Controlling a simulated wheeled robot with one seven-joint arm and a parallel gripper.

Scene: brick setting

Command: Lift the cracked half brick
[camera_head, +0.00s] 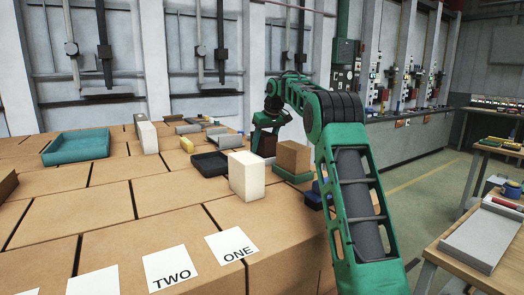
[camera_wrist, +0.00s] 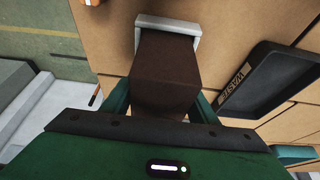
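A dark brown brick (camera_wrist: 165,75) sits between the two green fingers of my gripper (camera_wrist: 163,103) in the wrist view. The fingers lie close against its two sides.
A cream block (camera_head: 247,177), a tan brick (camera_head: 293,157) and a teal tray (camera_head: 77,148) stand around. Cards TWO (camera_head: 171,268) and ONE (camera_head: 231,245) lie in front.

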